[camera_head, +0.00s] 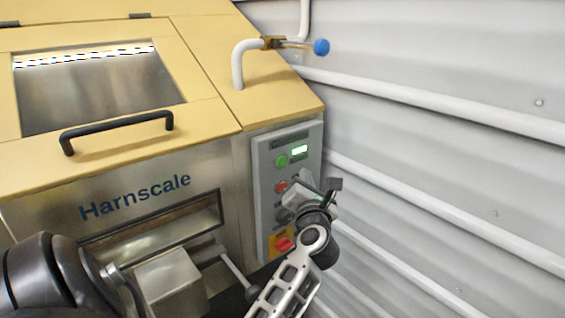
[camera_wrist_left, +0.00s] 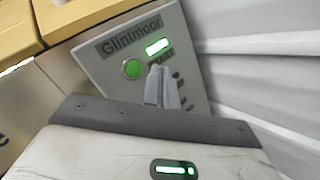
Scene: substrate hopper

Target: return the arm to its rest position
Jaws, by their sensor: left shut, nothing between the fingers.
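My left gripper (camera_head: 306,178) is in front of the grey control panel (camera_head: 262,185) on the right of the machine's front. In the left wrist view its two fingers (camera_wrist_left: 158,74) are shut together with nothing between them. They point at the panel, just right of and below the lit green button (camera_wrist_left: 132,68). I cannot tell whether the fingertips touch the panel. The gripper and wrist hide part of the panel's lower right. My right gripper is not in view.
The hopper machine (camera_head: 215,112) has a black lid handle (camera_head: 118,128) and a white pipe with a blue-knobbed lever (camera_head: 321,47). The panel carries a red button (camera_head: 280,187) and a red-and-yellow switch (camera_head: 284,244). A corrugated wall (camera_head: 430,150) stands close on the right.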

